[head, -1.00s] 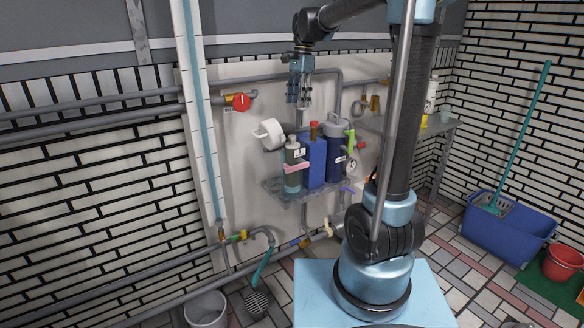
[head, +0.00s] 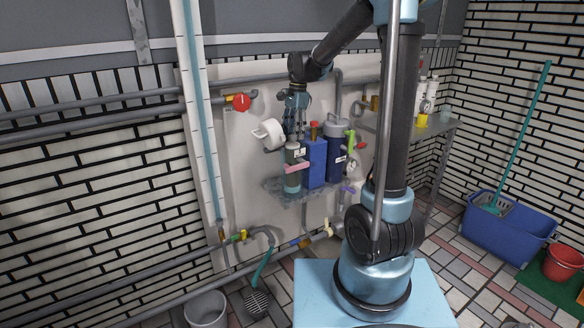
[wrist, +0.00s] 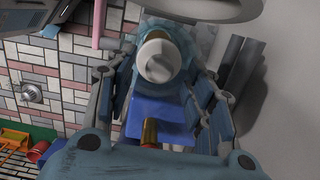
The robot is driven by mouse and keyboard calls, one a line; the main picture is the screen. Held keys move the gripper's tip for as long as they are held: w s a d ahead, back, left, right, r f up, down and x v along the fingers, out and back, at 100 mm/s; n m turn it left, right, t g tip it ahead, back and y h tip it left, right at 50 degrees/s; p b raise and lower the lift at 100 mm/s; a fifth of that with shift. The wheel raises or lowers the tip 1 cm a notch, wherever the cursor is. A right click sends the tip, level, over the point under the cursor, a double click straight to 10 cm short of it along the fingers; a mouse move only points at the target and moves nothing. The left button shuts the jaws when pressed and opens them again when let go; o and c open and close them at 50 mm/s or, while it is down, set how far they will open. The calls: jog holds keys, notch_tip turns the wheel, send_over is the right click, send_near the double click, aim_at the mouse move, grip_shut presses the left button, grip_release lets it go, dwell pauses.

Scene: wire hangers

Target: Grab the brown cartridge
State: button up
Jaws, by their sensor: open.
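No clearly brown cartridge stands out in either view. My gripper (head: 295,128) points down over the wall shelf (head: 272,187), right above the grey-green bottle (head: 293,178). In the wrist view my gripper (wrist: 163,78) is open, with its fingers on both sides of the bottle's round white cap (wrist: 158,61). I cannot tell whether they touch it. A blue container (head: 315,165) with a red-brown cap (head: 314,130) stands beside the bottle.
A dark blue canister (head: 337,155) stands right of the blue container. A white paper roll (head: 270,134) is on the wall just left of my gripper. A grey pipe (head: 270,77) runs behind the wrist. A side shelf (head: 437,128) is at the right.

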jog(key=shift+f, duration=0.5)
grip_shut()
